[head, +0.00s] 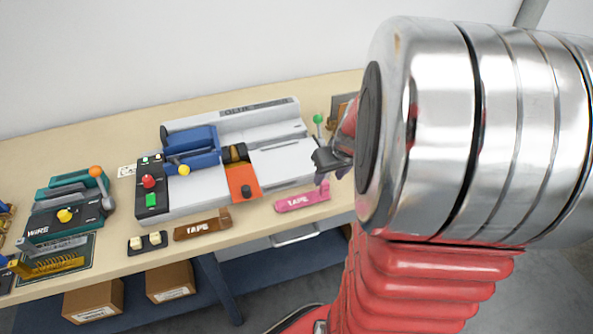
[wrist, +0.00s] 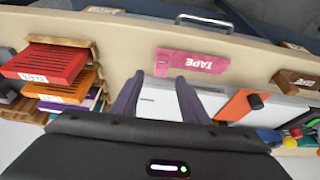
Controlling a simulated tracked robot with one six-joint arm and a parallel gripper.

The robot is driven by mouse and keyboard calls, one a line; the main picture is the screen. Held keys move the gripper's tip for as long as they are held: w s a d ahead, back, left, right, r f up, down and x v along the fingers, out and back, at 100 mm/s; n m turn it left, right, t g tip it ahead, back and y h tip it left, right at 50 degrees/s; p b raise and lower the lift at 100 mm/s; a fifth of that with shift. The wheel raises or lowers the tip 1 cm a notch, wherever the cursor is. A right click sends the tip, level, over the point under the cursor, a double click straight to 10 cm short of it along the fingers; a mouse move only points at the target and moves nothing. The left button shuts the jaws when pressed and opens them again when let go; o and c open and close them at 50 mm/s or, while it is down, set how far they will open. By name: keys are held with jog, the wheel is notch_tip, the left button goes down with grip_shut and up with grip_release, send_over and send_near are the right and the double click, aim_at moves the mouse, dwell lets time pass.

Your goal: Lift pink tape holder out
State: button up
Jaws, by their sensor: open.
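The pink tape holder (head: 300,201) lies flat near the front edge of the bench in the head view, in front of the white machine. In the wrist view the pink holder (wrist: 190,62) shows its TAPE lettering upside down, just beyond my fingertips. My gripper (head: 322,176) hangs above and behind the holder's right end in the head view. It is open and empty, and its two purple fingers (wrist: 160,80) are spread apart in the wrist view. I see no contact with the holder. My arm hides part of the bench to the right.
A brown tape holder (head: 201,229) lies left of the pink one. The white machine (head: 282,163) with its orange plate (head: 242,181) stands behind. A wooden rack with red (wrist: 45,63) and orange trays is at left in the wrist view. Bare bench surrounds the pink holder.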

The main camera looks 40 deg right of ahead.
aim_at(325, 183)
jog(key=shift+w+f, duration=0.2)
jog(key=shift+f, duration=0.25)
jog(key=shift+x, duration=2.6)
jog(key=shift+s, duration=0.15)
jog(key=shift+c, duration=0.6)
grip_shut()
